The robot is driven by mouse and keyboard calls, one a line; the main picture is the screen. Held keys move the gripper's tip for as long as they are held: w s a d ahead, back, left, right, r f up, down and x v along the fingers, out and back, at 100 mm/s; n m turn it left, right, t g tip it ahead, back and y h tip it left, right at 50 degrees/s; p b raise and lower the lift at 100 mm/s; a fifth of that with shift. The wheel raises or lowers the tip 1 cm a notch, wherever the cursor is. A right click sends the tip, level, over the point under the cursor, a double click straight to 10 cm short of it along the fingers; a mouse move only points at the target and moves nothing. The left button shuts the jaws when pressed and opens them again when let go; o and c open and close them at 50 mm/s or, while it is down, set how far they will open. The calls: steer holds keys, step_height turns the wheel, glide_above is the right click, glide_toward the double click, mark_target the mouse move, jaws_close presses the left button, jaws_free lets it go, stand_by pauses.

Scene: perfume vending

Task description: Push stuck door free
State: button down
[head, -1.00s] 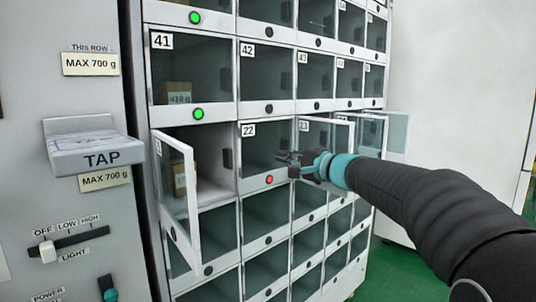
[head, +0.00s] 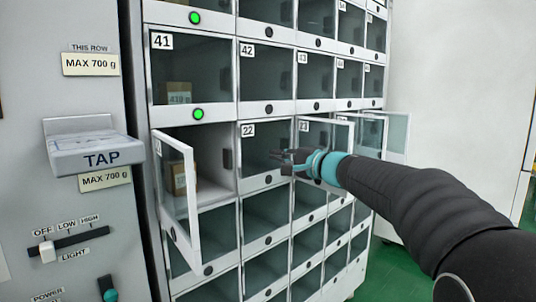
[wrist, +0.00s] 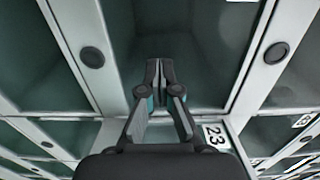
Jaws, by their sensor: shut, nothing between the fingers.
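The door of compartment 22 (head: 255,142) is in the middle of the locker bank in the head view. It looks roughly flush with its frame; I cannot tell whether it is fully closed. The indicator below it (head: 268,179) is dark. My gripper (head: 283,160) is shut and empty, with its tips at the right part of door 22; contact cannot be told. In the wrist view my gripper (wrist: 159,62) points at a glazed compartment, with the 23 label (wrist: 214,136) close by.
A glass door (head: 178,195) at the left stands wide open, with a small box (head: 183,180) inside. Door 23 (head: 335,130) and another door (head: 397,135) stand open to the right, close to my arm. Compartment 41 (head: 190,65) has a lit green indicator below it.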

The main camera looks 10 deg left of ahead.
steer(key=b+v, duration=1)
steer(key=v, duration=1.6)
stand_by(1.0)
